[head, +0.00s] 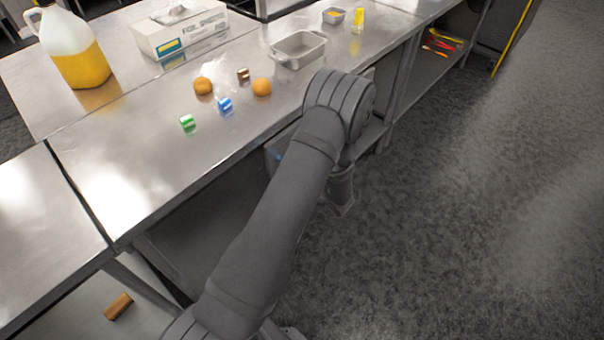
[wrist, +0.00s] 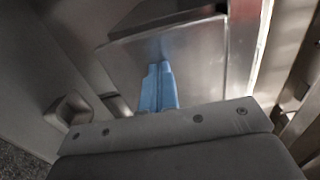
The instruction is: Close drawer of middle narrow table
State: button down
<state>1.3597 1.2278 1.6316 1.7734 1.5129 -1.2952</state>
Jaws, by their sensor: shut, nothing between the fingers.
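The narrow metal table (head: 150,180) runs diagonally across the head view. Under its front edge, a small pale panel (head: 272,158), apparently the drawer, shows just left of my arm; the arm hides most of it. In the wrist view my gripper (wrist: 158,68) has its two blue fingers together, with nothing between them. The fingertips are in front of a smooth metal panel (wrist: 205,70), which looks like the drawer front. I cannot tell whether they touch it or how far the drawer is out.
A brown cylinder (head: 118,306) lies on a lower shelf. The floor at right is clear.

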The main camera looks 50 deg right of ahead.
jog(key=w, duration=0.3)
jog(key=shift+w, duration=0.4)
jog(key=shift+w+r, duration=0.1)
jog(key=s, duration=1.4)
jog(key=shift+s, duration=0.4)
jog(key=shift+w, duration=0.15)
jog(key=w, duration=1.3)
jog(key=shift+w, duration=0.25)
